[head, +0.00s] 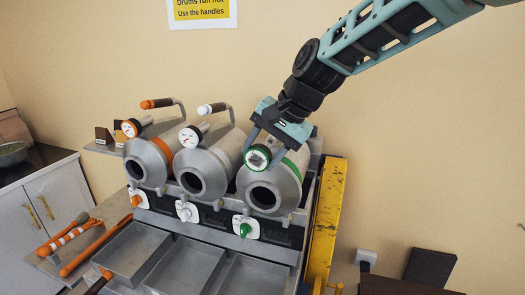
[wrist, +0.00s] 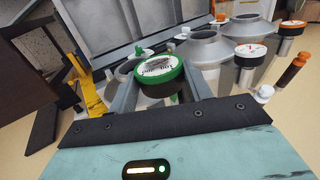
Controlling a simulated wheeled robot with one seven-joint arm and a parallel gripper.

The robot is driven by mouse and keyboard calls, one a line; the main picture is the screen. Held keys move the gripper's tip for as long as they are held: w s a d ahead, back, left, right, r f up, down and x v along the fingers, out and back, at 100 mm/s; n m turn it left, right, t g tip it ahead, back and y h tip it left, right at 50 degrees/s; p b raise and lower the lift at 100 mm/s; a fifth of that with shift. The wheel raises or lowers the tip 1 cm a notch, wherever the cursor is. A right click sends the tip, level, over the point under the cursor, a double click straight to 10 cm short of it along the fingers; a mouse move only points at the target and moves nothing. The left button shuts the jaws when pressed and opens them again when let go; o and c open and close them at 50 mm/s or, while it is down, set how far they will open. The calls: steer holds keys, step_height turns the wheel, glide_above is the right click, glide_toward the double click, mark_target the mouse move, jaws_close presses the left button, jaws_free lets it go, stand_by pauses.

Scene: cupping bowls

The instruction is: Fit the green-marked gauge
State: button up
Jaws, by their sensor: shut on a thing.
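The green-marked gauge (head: 257,157) has a green rim and a white dial. My gripper (head: 266,147) is shut on it, with one finger on each side. In the wrist view, the gauge (wrist: 158,68) sits between my two fingers with its dial facing the camera. The gauge is at the upper front of the green-banded drum (head: 286,183), the right one of three. I cannot tell whether it touches the drum or is seated, because its underside and the spot below it are hidden.
The middle drum (head: 203,173) carries a white gauge (head: 190,136), and the left drum (head: 147,163) an orange gauge (head: 131,128). Handles rise behind both. Metal trays (head: 133,250) lie below the drums. A yellow post (head: 325,220) stands close on the right.

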mark_target(268, 145)
steer(key=shift+w+d, duration=0.1)
steer(key=shift+w, duration=0.3)
steer(key=shift+w+d, duration=0.15)
steer(key=shift+w, duration=0.2)
steer(key=shift+w+d+p, duration=0.1)
steer(key=shift+w+p, duration=0.2)
steer(key=shift+w+d+p, duration=0.2)
steer(key=shift+w, duration=0.3)
steer(key=shift+w+d+p, duration=0.15)
steer(key=shift+w+p, duration=0.05)
steer(key=shift+w, duration=0.3)
steer(key=shift+w+d, duration=0.15)
steer(key=shift+w, duration=0.2)
steer(key=shift+w+d, duration=0.1)
steer(key=shift+w, duration=0.2)
steer(key=shift+w, duration=0.1)
